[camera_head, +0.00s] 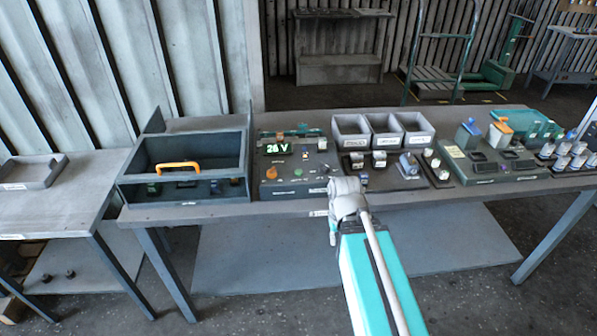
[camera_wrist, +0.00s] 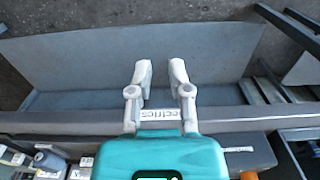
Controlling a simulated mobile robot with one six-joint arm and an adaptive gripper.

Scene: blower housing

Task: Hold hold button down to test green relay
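The test unit (camera_head: 285,185) sits on the table with a lit green display (camera_head: 277,149) that reads about 28 V. An orange knob (camera_head: 271,172) and a green button (camera_head: 298,171) show on its face; I cannot read which control is the hold button. A teal-green part (camera_head: 304,132) stands at the unit's back; I cannot tell if it is the green relay. My gripper (camera_wrist: 158,72) is open and empty in the wrist view, its fingers reaching past the table's front edge above the floor. In the head view its fingers are mostly hidden by my wrist, right of the unit.
An open-topped dark case (camera_head: 140,190) with an orange handle (camera_head: 178,167) stands left of the unit. Grey bins (camera_head: 352,141) and several small devices (camera_head: 409,163) fill the table to the right. A side bench (camera_head: 50,213) stands at far left.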

